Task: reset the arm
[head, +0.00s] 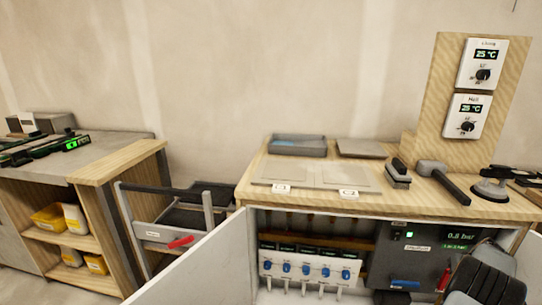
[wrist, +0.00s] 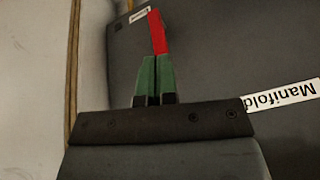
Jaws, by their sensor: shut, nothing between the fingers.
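My gripper (wrist: 154,80) shows in the wrist view with its two green fingers shut against each other and nothing between them. A red lever (wrist: 157,32) stands just beyond the fingertips; I cannot tell whether they touch it. Behind is a dark panel (wrist: 215,45) with a label reading "Manifold" (wrist: 282,95), seen upside down. In the head view, a dark part of my arm is at the bottom right, in front of the dark box (head: 400,265) in the open cabinet. The fingers are hidden there. The red lever (head: 445,279) shows just left of my arm.
The cabinet holds a white manifold with several blue knobs (head: 305,269) and a blue handle (head: 405,284). Its white door (head: 205,270) stands open at left. The worktop above bears tiles (head: 345,175), a tray (head: 298,146), a mallet (head: 440,178) and a suction cup (head: 491,183).

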